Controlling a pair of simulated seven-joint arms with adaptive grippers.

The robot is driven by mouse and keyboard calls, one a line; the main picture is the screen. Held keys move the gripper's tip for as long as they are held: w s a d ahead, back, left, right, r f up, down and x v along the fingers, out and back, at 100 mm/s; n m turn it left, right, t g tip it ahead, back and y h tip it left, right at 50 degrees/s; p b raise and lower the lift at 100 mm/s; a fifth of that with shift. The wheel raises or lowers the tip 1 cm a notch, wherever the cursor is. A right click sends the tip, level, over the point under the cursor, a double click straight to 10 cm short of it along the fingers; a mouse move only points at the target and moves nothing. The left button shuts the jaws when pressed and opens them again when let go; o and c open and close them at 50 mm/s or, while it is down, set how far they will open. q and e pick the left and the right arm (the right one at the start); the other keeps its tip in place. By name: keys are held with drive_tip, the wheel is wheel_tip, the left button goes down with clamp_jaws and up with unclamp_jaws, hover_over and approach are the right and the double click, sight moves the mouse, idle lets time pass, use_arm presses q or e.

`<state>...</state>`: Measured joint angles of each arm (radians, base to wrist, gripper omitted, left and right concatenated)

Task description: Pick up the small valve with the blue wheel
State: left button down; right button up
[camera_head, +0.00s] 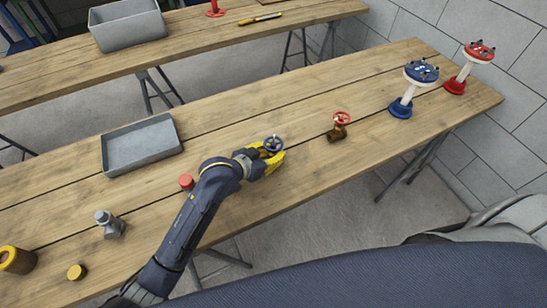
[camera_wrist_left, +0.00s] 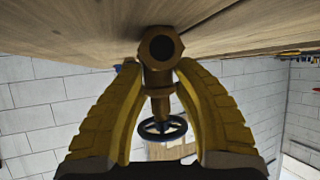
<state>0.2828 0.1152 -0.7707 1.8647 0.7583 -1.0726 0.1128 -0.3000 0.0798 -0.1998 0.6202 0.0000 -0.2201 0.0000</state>
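The small valve with the blue wheel (camera_head: 273,143) is on the near table, at the middle of the head view. In the left wrist view its brass body (camera_wrist_left: 158,75) has a hexagonal opening facing the camera, and the blue wheel (camera_wrist_left: 162,128) hangs below in that picture. My left gripper (camera_head: 273,157) reaches it from the left, with yellow fingers on both sides of the body. The fingertips (camera_wrist_left: 158,68) look pressed against the brass body. The valve appears to be at the tabletop; a small gap cannot be ruled out. My right gripper is not in view.
A valve with a red wheel (camera_head: 340,122) stands to the right on the near table (camera_head: 300,195). A grey tray (camera_head: 142,166) lies to the left. A red cap (camera_head: 186,181) is beside my left arm. Blue (camera_head: 405,100) and red (camera_head: 466,75) stands are far right.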

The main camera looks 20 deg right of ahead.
sight(269, 149)
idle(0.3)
use_arm(q)
wheel_tip(269, 149, up, 20)
idle(0.7)
drive_tip(key=shift+s, duration=0.15)
idle(0.3)
drive_tip(key=shift+f, duration=0.15)
drive_tip(key=shift+f, duration=8.05)
